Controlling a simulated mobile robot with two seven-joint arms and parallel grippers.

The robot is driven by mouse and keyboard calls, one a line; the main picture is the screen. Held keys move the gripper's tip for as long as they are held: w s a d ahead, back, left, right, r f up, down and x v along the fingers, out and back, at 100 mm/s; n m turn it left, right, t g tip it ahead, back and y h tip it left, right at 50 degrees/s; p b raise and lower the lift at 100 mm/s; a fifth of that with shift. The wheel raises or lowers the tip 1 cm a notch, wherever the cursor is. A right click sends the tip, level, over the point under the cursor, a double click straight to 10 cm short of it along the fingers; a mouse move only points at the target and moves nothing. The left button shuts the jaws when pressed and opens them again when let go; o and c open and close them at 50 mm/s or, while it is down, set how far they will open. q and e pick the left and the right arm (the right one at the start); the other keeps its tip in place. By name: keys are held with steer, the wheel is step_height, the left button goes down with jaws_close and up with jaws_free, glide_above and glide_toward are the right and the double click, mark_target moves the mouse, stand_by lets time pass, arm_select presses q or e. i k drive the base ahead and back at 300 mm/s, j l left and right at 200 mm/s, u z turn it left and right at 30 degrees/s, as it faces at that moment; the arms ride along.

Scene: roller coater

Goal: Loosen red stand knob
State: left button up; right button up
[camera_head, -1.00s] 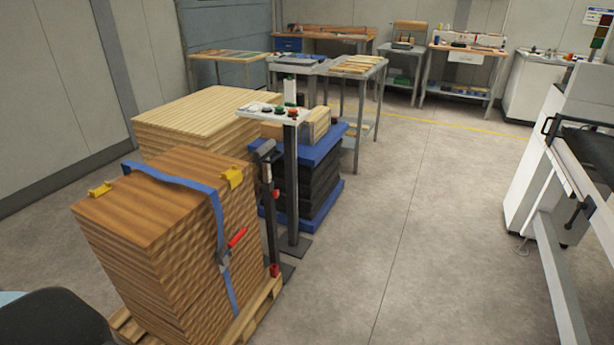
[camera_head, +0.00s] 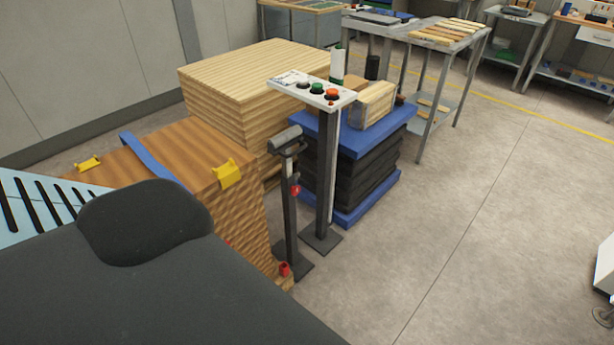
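A slim dark stand (camera_head: 290,215) with a grey roller-like head stands beside the strapped wood stack. A red knob (camera_head: 295,190) sits on its post, about halfway up. Another small red part (camera_head: 285,269) is low down near its base. No gripper shows in the head view. A large dark part of my own body fills the lower left and hides much of the wood stack's front.
The strapped wood stack (camera_head: 200,147) with yellow corner guards is left of the stand. A control post with a button panel (camera_head: 313,90) stands just right of it. Behind are a pale board stack (camera_head: 255,75) and a black stack with blue covers (camera_head: 352,175).

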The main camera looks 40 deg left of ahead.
mark_target(294, 190)
steer(key=i+l+u, duration=0.1)
steer(key=i+u, duration=0.4)
steer(key=i+l+u, duration=0.3)
steer(key=u, duration=0.15)
steer(key=i+l+u, duration=0.25)
steer(key=u, duration=0.2)
steer(key=i+l+u, duration=0.2)
steer(key=u, duration=0.25)
steer(key=i+l+u, duration=0.1)
steer(key=l+u, duration=1.15)
steer(key=l, duration=0.3)
steer(key=k+l+u, duration=0.1)
steer(key=l+u, duration=0.3)
steer(key=l, duration=0.25)
